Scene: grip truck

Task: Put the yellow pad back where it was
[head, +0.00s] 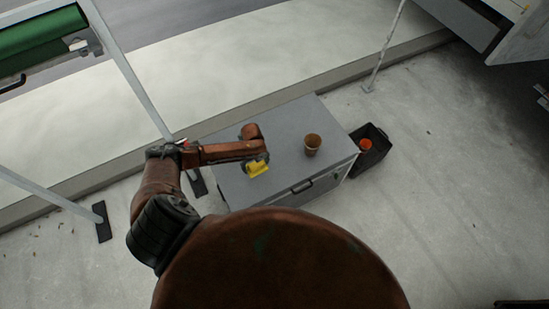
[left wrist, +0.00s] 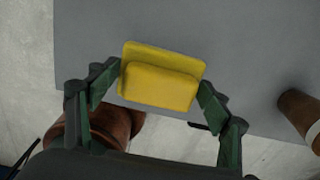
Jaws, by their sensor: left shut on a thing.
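The yellow pad (head: 258,168) is over the left part of the grey case top in the head view. It fills the upper middle of the left wrist view (left wrist: 161,75), with a raised block on a flat base. My left gripper (head: 254,162) is shut on the pad, with one green finger at each side of it in the left wrist view (left wrist: 160,82). I cannot tell whether the pad touches the case top or is held just above it. My right gripper is not in view.
A brown cup (head: 312,144) stands on the grey case (head: 285,121), right of the pad. A black bin (head: 376,156) holding an orange-red thing (head: 365,144) stands right of the case. A pole stand (head: 376,62) is behind.

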